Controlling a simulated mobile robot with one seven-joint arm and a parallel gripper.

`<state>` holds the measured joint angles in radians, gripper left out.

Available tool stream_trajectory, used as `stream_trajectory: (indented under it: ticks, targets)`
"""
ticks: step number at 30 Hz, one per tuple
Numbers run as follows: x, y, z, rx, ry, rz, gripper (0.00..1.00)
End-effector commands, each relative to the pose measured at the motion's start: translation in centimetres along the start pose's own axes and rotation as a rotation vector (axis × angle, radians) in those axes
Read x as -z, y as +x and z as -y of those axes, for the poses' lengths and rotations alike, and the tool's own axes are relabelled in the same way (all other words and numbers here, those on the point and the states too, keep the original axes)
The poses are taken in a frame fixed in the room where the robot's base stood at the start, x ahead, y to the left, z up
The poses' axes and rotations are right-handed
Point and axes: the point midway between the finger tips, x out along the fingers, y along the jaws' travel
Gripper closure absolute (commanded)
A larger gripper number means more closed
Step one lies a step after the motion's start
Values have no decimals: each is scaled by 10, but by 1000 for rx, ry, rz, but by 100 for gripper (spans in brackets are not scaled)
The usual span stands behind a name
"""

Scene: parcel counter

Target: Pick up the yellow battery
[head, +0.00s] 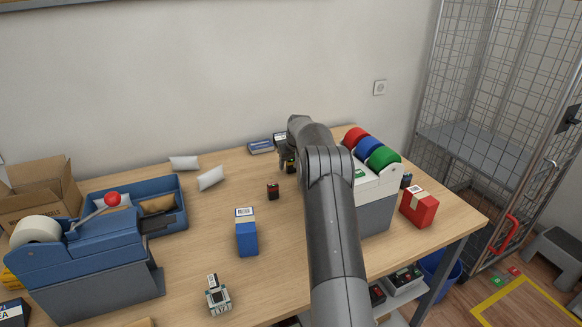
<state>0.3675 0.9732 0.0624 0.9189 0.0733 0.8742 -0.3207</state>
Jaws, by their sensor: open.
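My gripper (283,161) is at the far side of the wooden counter, left of my arm, pointing down and open. A small dark block with a yellow part, seemingly the yellow battery (291,166), shows right at its fingertips. The arm and gripper partly cover it. I cannot tell whether it stands between the fingers or just beside them. A similar small dark block with a red part (273,191) stands upright nearer to me, apart from the gripper.
A blue box (247,238) and a small grey device (217,295) stand on the near counter (190,255). A tape dispenser (85,265) and blue tray (182,213) are at left. A rack of coloured rolls (374,210) and a red box (418,208) are right of my arm.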

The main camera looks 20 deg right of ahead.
Motion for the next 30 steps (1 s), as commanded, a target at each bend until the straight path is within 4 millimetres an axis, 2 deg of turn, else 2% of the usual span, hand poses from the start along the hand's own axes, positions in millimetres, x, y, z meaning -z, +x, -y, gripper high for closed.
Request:
stream_trajectory:
  ticks: [3, 10, 27, 30]
  targets:
    - [0, 11, -1, -1, 0, 0, 42]
    - [0, 11, -1, -1, 1, 0, 43]
    - [0, 11, -1, -1, 1, 0, 90]
    - [0, 10, -1, -1, 1, -1, 92]
